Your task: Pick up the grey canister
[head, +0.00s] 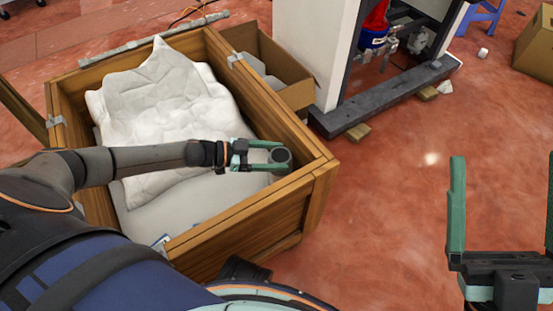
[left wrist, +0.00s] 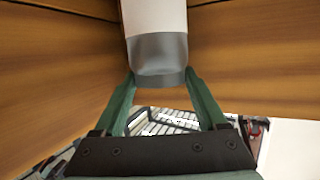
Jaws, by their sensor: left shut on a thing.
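The grey canister (head: 279,156) shows in the head view as a round dark-grey top at the inner right corner of the wooden crate (head: 320,174). My left gripper (head: 276,156) reaches into the crate and is shut on the canister, with a green finger on either side. In the left wrist view the canister (left wrist: 158,52) has a white upper part and a grey end between the green fingertips (left wrist: 160,80). Whether its base touches anything is hidden. My right gripper (head: 503,215) is open and empty at the lower right of the head view, over the floor.
White crumpled sheeting (head: 160,110) fills much of the crate. The crate's wooden walls stand close around the canister. A cardboard box (head: 290,80) is behind the crate, and a white cabinet frame (head: 315,50) with a dark base stands further back. Red floor to the right is mostly clear.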

